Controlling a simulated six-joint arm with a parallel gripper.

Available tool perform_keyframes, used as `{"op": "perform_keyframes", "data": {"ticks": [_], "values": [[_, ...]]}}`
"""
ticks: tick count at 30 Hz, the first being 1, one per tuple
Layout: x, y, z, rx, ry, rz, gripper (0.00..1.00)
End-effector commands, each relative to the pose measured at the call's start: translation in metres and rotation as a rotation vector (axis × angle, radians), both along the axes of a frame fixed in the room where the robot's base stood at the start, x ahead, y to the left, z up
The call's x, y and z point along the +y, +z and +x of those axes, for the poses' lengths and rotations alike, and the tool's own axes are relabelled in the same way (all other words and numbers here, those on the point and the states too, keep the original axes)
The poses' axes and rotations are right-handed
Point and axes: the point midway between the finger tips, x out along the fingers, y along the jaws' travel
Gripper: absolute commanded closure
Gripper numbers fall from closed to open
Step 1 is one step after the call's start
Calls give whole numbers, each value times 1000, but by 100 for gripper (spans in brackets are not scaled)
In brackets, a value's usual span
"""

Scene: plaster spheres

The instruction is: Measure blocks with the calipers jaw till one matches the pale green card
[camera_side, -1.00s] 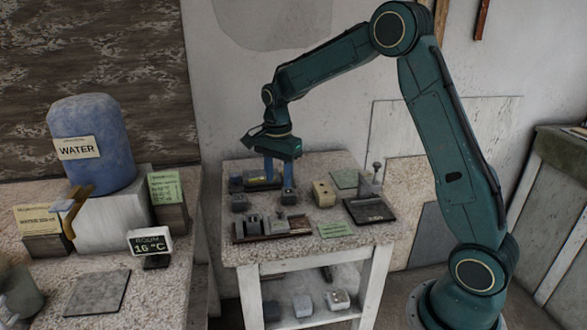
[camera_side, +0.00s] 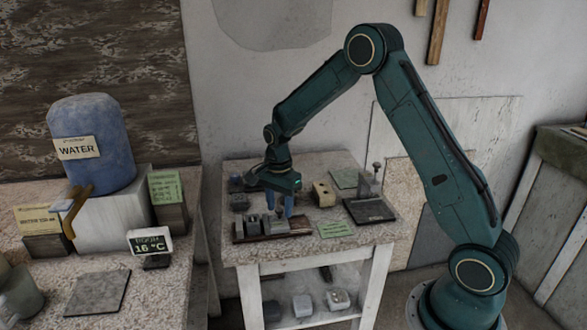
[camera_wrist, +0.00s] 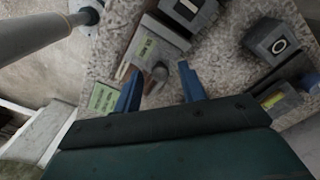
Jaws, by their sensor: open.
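My gripper (camera_side: 279,205) is open, with its two blue fingers pointing down over the front of the small table. A pale green card (camera_side: 336,230) lies flat near the table's front edge; a green card also shows in the wrist view (camera_wrist: 103,98). A grey block (camera_side: 239,202) and a tan block (camera_side: 323,194) stand on the table.
A dark plate with a post (camera_side: 369,210) stands at the table's right, and another greenish card (camera_side: 344,178) lies behind. In the wrist view, a block with a ring mark (camera_wrist: 278,42) is at right. More blocks (camera_side: 302,305) sit on the lower shelf.

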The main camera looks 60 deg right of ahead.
Motion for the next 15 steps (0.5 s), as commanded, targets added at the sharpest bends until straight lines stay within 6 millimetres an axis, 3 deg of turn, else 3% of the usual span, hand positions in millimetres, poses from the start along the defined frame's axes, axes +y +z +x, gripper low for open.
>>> {"op": "perform_keyframes", "data": {"ticks": [2, 7, 15], "values": [[0, 0, 0, 0, 0, 0, 59], [0, 0, 0, 0, 0, 0, 92], [6, 0, 6, -1, 3, 0, 94]]}}
